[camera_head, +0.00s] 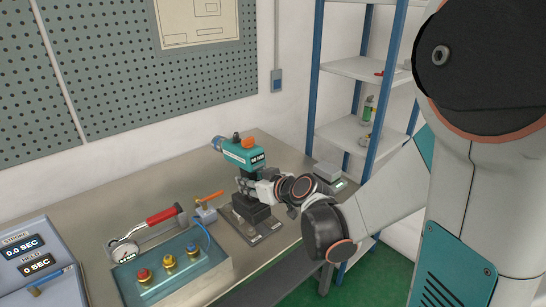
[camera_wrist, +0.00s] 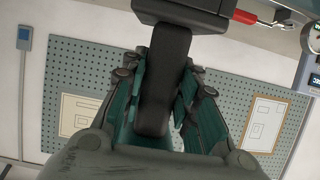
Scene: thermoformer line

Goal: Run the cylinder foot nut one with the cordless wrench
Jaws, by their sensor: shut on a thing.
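The cordless wrench (camera_head: 242,153) has a teal body with an orange part on top and a black handle and base. It stands upright near the middle of the bench, its nose pointing left. My gripper (camera_head: 258,188) is closed around its handle from the right. In the wrist view, my gripper's teal fingers (camera_wrist: 160,110) press on both sides of the dark handle (camera_wrist: 165,70). The wrench base is at or just above a dark plate (camera_head: 268,228) on the bench; I cannot tell if they touch. I cannot make out the cylinder foot nut.
Left of the wrench are a teal block (camera_head: 215,262) with coloured knobs, a gauge (camera_head: 125,251), a red-handled tool (camera_head: 163,215) and an orange lever (camera_head: 209,197). A display box (camera_head: 40,258) stands at far left. Shelving (camera_head: 345,135) stands to the right. The bench's back left is clear.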

